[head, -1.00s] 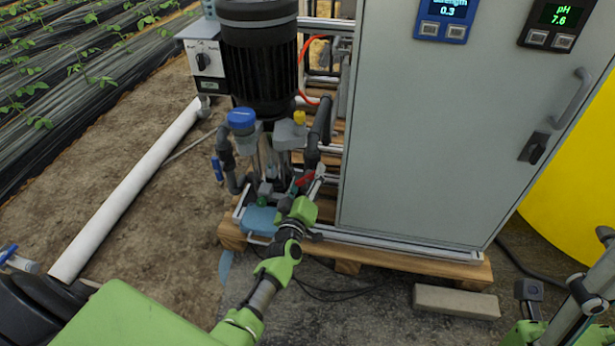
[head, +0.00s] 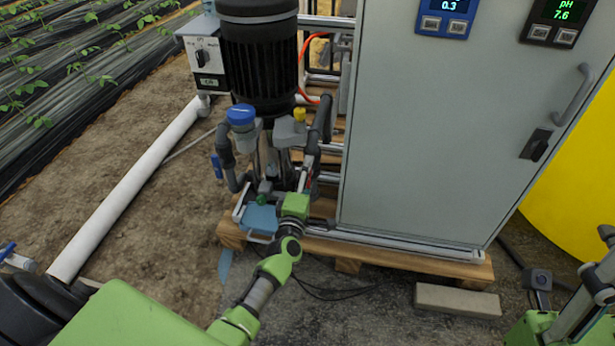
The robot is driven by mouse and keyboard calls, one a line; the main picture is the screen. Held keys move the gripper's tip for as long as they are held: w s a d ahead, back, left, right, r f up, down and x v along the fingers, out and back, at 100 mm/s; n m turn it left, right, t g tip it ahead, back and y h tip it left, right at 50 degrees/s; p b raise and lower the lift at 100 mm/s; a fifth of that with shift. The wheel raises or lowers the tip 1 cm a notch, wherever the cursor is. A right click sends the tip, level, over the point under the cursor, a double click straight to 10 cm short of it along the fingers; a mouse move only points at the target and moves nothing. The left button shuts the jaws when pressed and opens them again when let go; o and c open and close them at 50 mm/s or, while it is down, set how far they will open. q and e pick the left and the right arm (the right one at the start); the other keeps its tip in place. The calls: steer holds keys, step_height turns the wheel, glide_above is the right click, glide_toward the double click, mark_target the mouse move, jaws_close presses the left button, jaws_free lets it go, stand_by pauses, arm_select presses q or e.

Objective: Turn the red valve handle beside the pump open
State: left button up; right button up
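The red valve handle (head: 309,181) shows as a small red patch low beside the black pump (head: 259,60), on its right. Most of the handle is hidden by grey pipework and my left gripper. My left gripper (head: 302,187) reaches in from below, its fingertips at the handle, close to or touching it. Its fingers are small and partly hidden, so I cannot tell whether they are open or shut on the handle. My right arm is at the lower right edge, away from the valve, and its gripper fingers are not clearly in view.
The grey cabinet (head: 440,130) stands just right of the valve. Grey pipes and a blue-capped filter (head: 241,116) crowd the space around it. The skid rests on a wooden pallet (head: 400,254). A concrete block (head: 457,300) and black cables lie on the ground in front.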

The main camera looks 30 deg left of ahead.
arm_select(q)
steer(key=shift+a+n, duration=0.1)
steer(key=shift+n, duration=0.2)
steer(key=o, duration=1.1)
steer(key=shift+s, duration=0.1)
steer(key=v, duration=1.2)
steer(key=shift+r, duration=0.1)
